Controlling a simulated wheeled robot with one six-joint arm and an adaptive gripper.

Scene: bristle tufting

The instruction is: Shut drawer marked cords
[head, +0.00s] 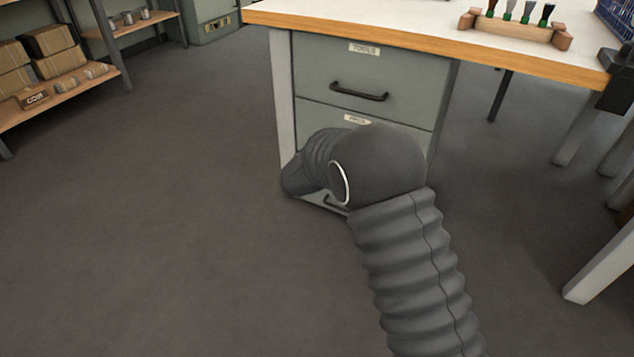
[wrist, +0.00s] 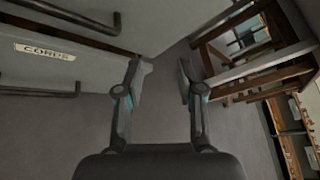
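The drawer marked cords (wrist: 95,70) shows at the left of the wrist view, with a pale label (wrist: 48,52) and a dark bar handle (wrist: 40,91) below it. My gripper (wrist: 160,75) is open and empty, to the right of the cords label in the wrist view. In the head view my gripper is hidden behind my arm.
The workbench top (head: 420,30) overhangs the drawers and carries a brush rack (head: 513,27). A shelf (head: 60,88) with boxes stands at the left. Bench legs (head: 600,262) are at the right. The floor (head: 180,220) left of the drawers is clear.

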